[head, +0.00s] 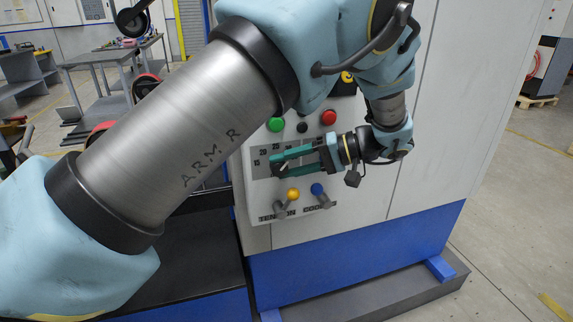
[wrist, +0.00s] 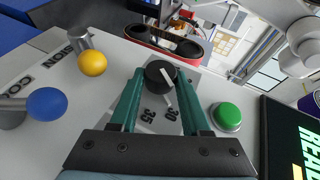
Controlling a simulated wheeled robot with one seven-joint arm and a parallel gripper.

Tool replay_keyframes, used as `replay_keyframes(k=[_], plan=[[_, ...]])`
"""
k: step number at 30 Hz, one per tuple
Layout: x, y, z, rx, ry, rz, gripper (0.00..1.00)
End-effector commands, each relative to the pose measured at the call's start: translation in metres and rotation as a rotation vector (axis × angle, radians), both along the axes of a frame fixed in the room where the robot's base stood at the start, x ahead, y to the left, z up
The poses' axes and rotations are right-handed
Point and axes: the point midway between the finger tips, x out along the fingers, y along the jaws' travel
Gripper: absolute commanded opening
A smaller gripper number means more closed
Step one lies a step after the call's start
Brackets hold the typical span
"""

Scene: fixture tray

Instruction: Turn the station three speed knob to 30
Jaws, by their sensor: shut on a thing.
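The black speed knob (wrist: 158,78) sits on the grey panel in the wrist view, with a white pointer line on its face. The line slants down and right, roughly toward the 30 mark (wrist: 171,114); its exact alignment is hard to tell. The 35 mark (wrist: 148,115) is beside it. My gripper (wrist: 160,74) has its green fingers on either side of the knob, shut on it. In the head view my gripper (head: 279,165) reaches the panel's dial from the right, and its fingers largely hide the knob. The 15, 20 and 25 marks show around it.
A green button (wrist: 227,116) is close to the right finger. A yellow-ball lever (head: 293,194) and blue-ball lever (head: 317,189) stick out below the dial. A red button (head: 328,117) is above. My arm covers much of the head view's left side.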

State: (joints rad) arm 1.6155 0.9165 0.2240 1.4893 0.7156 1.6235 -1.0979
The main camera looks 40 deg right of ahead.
Motion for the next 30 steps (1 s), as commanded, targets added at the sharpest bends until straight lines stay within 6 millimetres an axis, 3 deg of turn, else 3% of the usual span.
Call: replay_keyframes(k=[8,9,17,25,30], plan=[[0.0,0.0,0.0,0.0,0.0,-0.001,0.0],[0.0,0.0,0.0,0.0,0.0,-0.001,0.48],[0.0,0.0,0.0,0.0,0.0,0.0,0.77],[-0.001,-0.001,0.0,-0.001,0.0,-0.001,0.77],[-0.013,-0.013,0.004,-0.005,-0.001,-0.003,0.77]])
